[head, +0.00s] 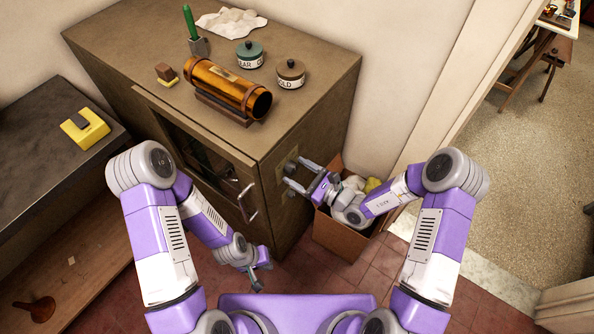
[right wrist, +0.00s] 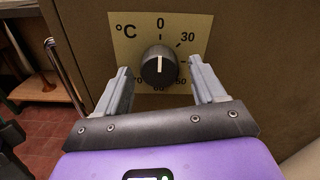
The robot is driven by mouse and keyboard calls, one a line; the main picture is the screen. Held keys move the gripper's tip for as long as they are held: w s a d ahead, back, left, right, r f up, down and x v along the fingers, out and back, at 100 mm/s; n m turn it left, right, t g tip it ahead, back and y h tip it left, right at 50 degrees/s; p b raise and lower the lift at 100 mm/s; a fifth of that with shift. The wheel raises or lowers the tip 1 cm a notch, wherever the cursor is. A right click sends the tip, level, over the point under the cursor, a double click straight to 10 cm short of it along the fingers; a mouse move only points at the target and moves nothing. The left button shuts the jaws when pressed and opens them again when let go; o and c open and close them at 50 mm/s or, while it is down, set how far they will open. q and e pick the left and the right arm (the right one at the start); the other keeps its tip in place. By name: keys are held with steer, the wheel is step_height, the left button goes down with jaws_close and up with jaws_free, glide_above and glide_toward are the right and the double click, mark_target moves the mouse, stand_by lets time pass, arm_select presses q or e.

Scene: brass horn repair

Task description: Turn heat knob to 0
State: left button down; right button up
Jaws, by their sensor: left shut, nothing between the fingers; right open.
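The heat knob (right wrist: 160,65) is dark and round, on a pale dial plate (right wrist: 187,22) marked °C, 0, 30 and further numbers. Its white line stands upright, in line with the 0 at the top. The lower numbers are partly hidden by the knob and my gripper. The plate (head: 287,163) also shows on the cabinet's right side in the head view. My right gripper (right wrist: 161,80) is open, with one finger on each side of the knob and a visible gap to it. In the head view it (head: 297,177) faces the plate. My left gripper (head: 257,277) is shut and empty, low before the cabinet.
The brown cabinet (head: 110,50) has a glass door with a metal handle (head: 248,203). On top are a copper tube (head: 215,85), two labelled jars and a green-handled tool. A cardboard box (head: 340,237) with crumpled contents stands below my right forearm. A dark bench (head: 50,165) is at left.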

steer(key=v, duration=0.6)
steer(key=shift+s+d+p, duration=0.25)
steer(key=shift+d+p, duration=0.05)
steer(key=s+a+f+n+g+h, duration=0.1)
steer(key=s+f+n+g+h, duration=0.1)
steer(key=s+f+n+g, duration=0.6)
steer(key=s+a+f+n+g+h, duration=0.25)
steer(key=s+g, duration=0.35)
steer(key=s, duration=0.6)
steer(key=w+d+f+n+t+h, duration=0.1)
steer(key=d+f+n+t+h, duration=0.2)
steer(key=d+f+n+h, duration=0.3)
steer(key=shift+w+d+n+t, duration=0.15)
steer(key=shift+d+n+t, duration=0.35)
steer(key=shift+n, duration=1.25)
steer(key=shift+d+f, duration=0.1)
